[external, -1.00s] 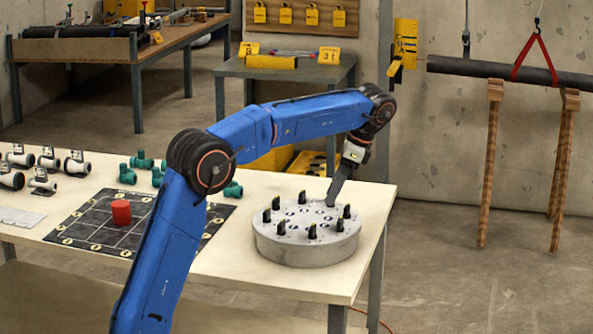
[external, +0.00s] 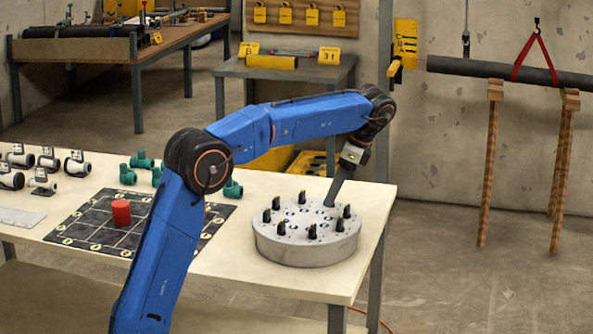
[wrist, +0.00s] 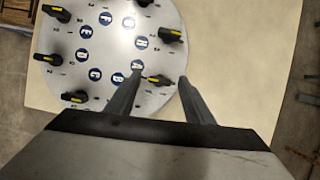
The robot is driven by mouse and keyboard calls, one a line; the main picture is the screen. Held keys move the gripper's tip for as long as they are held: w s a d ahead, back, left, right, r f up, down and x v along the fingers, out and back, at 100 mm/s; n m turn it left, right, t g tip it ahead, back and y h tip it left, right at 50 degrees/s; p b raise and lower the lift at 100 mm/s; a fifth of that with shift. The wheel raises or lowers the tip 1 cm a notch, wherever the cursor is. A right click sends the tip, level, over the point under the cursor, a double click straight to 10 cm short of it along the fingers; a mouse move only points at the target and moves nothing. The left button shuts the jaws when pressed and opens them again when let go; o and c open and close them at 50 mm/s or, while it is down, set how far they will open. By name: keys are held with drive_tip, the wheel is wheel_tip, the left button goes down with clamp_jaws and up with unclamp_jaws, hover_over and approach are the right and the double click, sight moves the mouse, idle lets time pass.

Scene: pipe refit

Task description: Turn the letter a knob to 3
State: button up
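A round grey dial disc (external: 306,245) stands on the table with several black knobs around its rim. In the wrist view the disc (wrist: 110,50) shows blue letter discs, too small and rotated to read surely. My gripper (external: 329,203) points down at the disc's back right edge. In the wrist view its two fingers (wrist: 160,74) are apart, one on each side of a black knob (wrist: 159,80) with a yellow mark. Gaps show between knob and fingers. Which letter belongs to this knob I cannot tell; in the external view the gripper hides it.
Neighbouring knobs (wrist: 171,36) and (external: 347,211) stand close along the rim. A black grid mat (external: 85,224) with a red cylinder (external: 121,213) lies left on the table, with green and white pipe fittings (external: 128,174) behind.

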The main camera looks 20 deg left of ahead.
drive_tip(key=shift+r, duration=0.1)
drive_tip(key=v, duration=0.7)
drive_tip(key=shift+d+r, duration=0.1)
drive_tip(key=shift+d, duration=0.05)
idle(0.5)
drive_tip(key=s+a+n+t+h, duration=0.1)
drive_tip(key=s+a+n, duration=0.2)
drive_tip(key=s+a, duration=0.8)
drive_tip(key=s+a+n+t+h, duration=0.1)
drive_tip(key=s+a+n, duration=0.45)
drive_tip(key=a, duration=0.95)
drive_tip(key=s+a+f+n+t+h, duration=0.1)
drive_tip(key=s+a+f+n, duration=0.1)
drive_tip(key=s+a+f, duration=0.55)
drive_tip(key=s+a+f+n, duration=0.2)
drive_tip(key=s+a+f, duration=0.2)
drive_tip(key=s+f, duration=0.65)
drive_tip(key=shift+s+a+f+n+t+h, duration=0.15)
drive_tip(key=shift+a+f+n+t+h, duration=0.15)
drive_tip(key=shift+f+n, duration=0.5)
drive_tip(key=shift+s+a+f+n+t+h, duration=0.2)
drive_tip(key=shift+f+n+t, duration=0.25)
drive_tip(key=shift+f+n, duration=0.3)
drive_tip(key=shift+s+a+f+n+t+h, duration=0.15)
drive_tip(key=shift+a+f+n+t+h, duration=0.15)
drive_tip(key=shift+f+n, duration=0.45)
